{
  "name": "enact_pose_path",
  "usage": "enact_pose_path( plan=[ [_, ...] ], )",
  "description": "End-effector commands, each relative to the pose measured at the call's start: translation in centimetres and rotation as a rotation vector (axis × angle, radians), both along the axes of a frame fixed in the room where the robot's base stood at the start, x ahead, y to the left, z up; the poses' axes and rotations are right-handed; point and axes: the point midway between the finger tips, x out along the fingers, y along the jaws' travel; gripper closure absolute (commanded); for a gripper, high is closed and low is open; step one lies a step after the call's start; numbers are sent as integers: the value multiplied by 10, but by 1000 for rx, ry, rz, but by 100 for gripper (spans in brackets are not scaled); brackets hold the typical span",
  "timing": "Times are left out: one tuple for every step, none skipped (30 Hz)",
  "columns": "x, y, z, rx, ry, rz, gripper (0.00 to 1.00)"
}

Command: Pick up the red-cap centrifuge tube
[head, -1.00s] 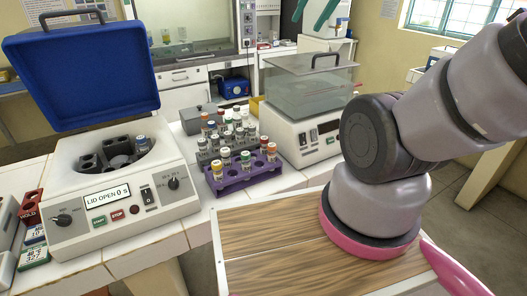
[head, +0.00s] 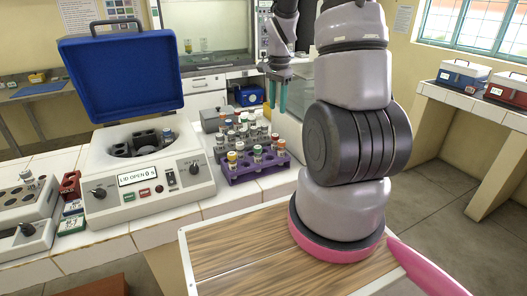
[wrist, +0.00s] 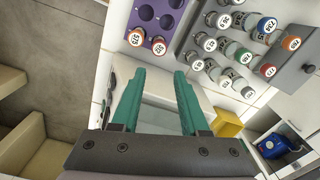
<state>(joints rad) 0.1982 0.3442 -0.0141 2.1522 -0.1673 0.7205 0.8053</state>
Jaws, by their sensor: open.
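In the head view, a purple rack (head: 259,173) holds several tubes, two with red or orange-red caps at its right end: a nearer one (head: 281,147) and one behind it (head: 274,138). A grey rack (wrist: 222,14) holds several more tubes, including a red-capped one (wrist: 268,70). Which tube is meant is hard to tell. My gripper (head: 277,94) has teal fingers, also in the wrist view (wrist: 154,78). It is open and empty, above and apart from the tubes.
A centrifuge (head: 150,195) with its blue lid raised stands left of the racks. A clear-topped device (head: 291,125) behind my arm is partly hidden. A wood-topped surface (head: 235,250) lies in front. A yellow box (wrist: 227,123) shows in the wrist view.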

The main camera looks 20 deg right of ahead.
Motion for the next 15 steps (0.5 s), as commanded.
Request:
enact_pose_path(
  plan=[
    [1, -3, -9, 0, 13, -15, 56],
    [2, -4, -12, 0, 18, -23, 56],
    [2, -5, -17, 0, 23, -29, 56],
    [2, -6, -20, 0, 25, -32, 56],
    [2, -6, -23, 0, 28, -34, 56],
    [2, -6, -29, 0, 29, -36, 56],
    [2, -6, -34, 0, 31, -36, 56],
    [2, -6, -38, 0, 31, -36, 56],
    [1, -6, -45, 0, 31, -35, 56],
    [1, -6, -50, 1, 31, -35, 56],
    [1, -6, -55, 0, 31, -34, 56],
    [1, -6, -61, 0, 31, -35, 56],
    [1, -6, -64, 0, 29, -35, 56],
    [1, -6, -67, 0, 29, -34, 56],
    [2, -6, -70, 0, 28, -34, 56]
  ],
)
